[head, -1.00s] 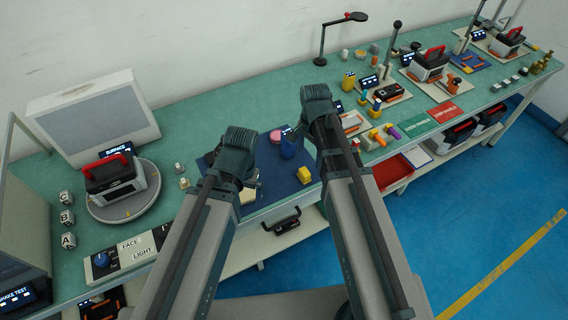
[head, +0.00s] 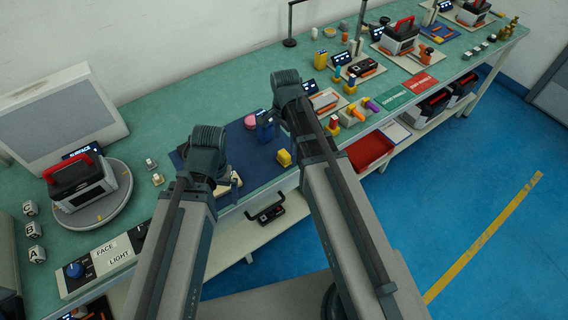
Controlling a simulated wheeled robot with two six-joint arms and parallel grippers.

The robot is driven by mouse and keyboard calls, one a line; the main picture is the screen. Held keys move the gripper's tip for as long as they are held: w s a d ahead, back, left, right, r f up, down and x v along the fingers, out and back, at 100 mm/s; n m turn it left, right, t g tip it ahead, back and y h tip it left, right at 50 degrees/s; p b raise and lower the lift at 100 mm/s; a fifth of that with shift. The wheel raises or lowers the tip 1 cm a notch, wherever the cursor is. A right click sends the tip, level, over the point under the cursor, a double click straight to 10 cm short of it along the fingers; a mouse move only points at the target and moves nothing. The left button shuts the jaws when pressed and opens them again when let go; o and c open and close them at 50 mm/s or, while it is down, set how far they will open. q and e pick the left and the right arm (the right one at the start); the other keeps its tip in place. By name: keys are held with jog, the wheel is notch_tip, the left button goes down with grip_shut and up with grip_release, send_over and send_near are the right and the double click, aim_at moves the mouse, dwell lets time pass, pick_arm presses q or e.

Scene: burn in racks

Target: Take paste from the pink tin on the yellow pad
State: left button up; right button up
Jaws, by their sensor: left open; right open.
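The pink tin (head: 251,122) sits near the back of the dark blue mat (head: 268,143) on the bench. A blue object (head: 264,130) stands just in front of the tin. My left gripper (head: 233,182) is open over the front left of the mat, left of the yellow pad. My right gripper (head: 291,101) is open above the mat's right side; its fingertips are largely hidden by its own arm. I see nothing held.
A cream piece (head: 224,191) lies beside my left gripper. A black and red case (head: 81,183) stands on a round turntable at left. Coloured blocks (head: 352,114) and a red tray (head: 370,150) are at right. A drawer handle (head: 266,213) shows below the bench front.

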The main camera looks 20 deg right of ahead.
aim_at(284, 153)
pick_arm(q)
jog(key=shift+f+b, duration=0.45)
jog(key=shift+f, duration=0.55)
pick_arm(e)
jog(key=shift+f, duration=1)
pick_arm(q)
jog(key=shift+f, duration=0.1)
pick_arm(e)
jog(key=shift+f, duration=0.1)
pick_arm(q)
notch_tip(284, 153, down, 5)
jog(key=b, duration=0.5)
jog(key=shift+f, duration=0.1)
pick_arm(e)
notch_tip(284, 153, down, 5)
jog(key=shift+s+a+f, duration=0.1)
jog(key=shift+a, duration=0.05)
grip_shut()
pick_arm(q)
jog(key=shift+r, duration=0.25)
pick_arm(e)
jog(key=shift+r, duration=0.25)
